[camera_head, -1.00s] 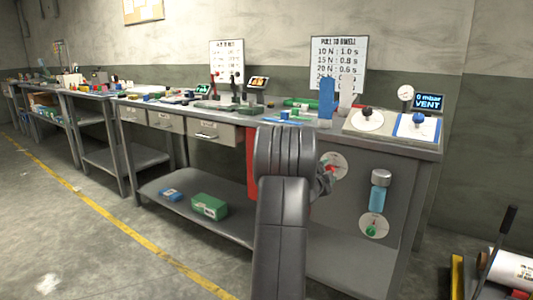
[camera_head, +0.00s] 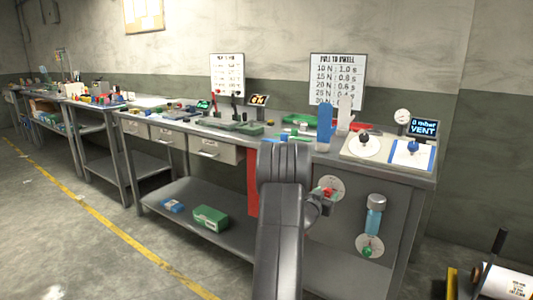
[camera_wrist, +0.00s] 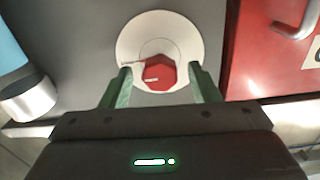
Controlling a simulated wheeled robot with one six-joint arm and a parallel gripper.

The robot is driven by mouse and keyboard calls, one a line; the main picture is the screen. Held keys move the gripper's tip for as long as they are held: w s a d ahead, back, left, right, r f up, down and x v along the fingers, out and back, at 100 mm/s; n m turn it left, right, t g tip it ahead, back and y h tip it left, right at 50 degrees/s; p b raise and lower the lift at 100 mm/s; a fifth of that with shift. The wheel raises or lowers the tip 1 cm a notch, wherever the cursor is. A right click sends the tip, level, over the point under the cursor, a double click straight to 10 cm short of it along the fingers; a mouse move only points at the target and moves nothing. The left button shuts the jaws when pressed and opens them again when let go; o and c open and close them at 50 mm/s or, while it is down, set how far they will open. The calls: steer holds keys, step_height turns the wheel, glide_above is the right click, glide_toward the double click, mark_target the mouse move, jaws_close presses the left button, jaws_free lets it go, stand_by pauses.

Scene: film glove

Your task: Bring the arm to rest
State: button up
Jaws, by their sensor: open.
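My arm (camera_head: 283,200) rises in the middle of the head view and bends toward the bench front. My gripper (camera_wrist: 160,69) is open and empty, with its two green fingers apart. In the wrist view a red knob (camera_wrist: 159,75) on a white round plate (camera_wrist: 130,42) shows between and beyond the fingertips. I cannot tell whether the fingers touch it. In the head view the white plate (camera_head: 334,181) is on the bench's front panel, close behind my gripper; the wrist hides part of it.
A blue bottle-like cylinder with a grey cap (camera_head: 375,215) hangs right of the plate, above another round plate (camera_head: 369,246). A red panel (camera_head: 252,185) is left of my arm. The bench top (camera_head: 300,140) holds many small items. The floor at left (camera_head: 60,240) is clear.

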steer(key=shift+n+p, duration=0.75)
steer(key=shift+n, duration=0.35)
steer(key=shift+a+r, duration=0.1)
steer(key=shift+r, duration=0.05)
